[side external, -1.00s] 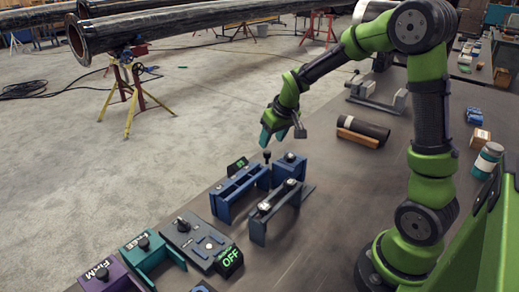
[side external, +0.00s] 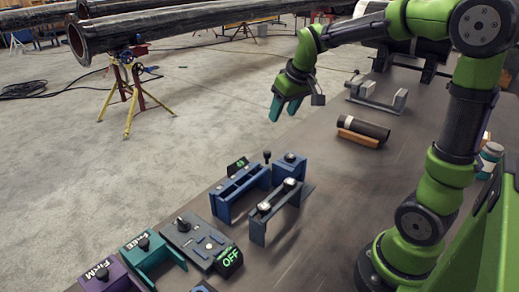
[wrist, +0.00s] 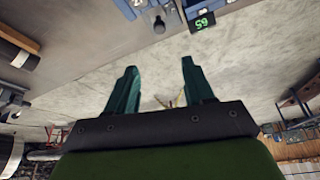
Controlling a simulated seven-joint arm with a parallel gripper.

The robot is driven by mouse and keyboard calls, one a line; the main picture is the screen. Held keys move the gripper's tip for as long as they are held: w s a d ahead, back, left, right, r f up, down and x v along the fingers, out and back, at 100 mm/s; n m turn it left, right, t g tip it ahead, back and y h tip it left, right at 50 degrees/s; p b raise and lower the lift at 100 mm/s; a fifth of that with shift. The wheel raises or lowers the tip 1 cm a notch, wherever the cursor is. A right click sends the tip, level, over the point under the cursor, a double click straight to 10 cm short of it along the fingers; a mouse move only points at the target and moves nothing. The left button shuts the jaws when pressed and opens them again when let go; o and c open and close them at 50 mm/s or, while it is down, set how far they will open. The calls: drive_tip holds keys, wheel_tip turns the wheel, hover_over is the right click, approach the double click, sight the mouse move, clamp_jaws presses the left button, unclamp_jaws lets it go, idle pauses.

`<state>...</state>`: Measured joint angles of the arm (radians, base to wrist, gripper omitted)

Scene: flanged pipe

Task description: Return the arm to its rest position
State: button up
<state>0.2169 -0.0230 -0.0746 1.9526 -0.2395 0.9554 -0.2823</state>
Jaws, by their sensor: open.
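My green arm stands at the right in the side external view. My gripper (side external: 286,108) has teal fingers pointing down, and it hangs in the air above the far edge of the bench, clear of the fixtures. In the wrist view my gripper (wrist: 158,88) shows two teal fingers spread apart with nothing between them but the concrete floor beyond. The flanged pipe (side external: 190,24) rests on stands at the upper left, well apart from my gripper.
Blue fixtures (side external: 240,190), a grey bracket (side external: 280,208) and a control box reading OFF (side external: 200,243) stand along the bench (side external: 330,215). A dark cylinder on a wooden cradle (side external: 362,130) lies further back. A red and yellow stand (side external: 130,90) is on the floor.

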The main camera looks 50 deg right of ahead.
drive_tip(key=s+a+r+t+y, duration=0.1)
drive_tip(key=s+a+t+y, duration=0.1)
drive_tip(key=s+a, duration=1.2)
drive_tip(key=shift+s+a+r+m+t+y, duration=0.3)
drive_tip(key=shift+m+t+y, duration=0.1)
drive_tip(key=shift+y, duration=0.2)
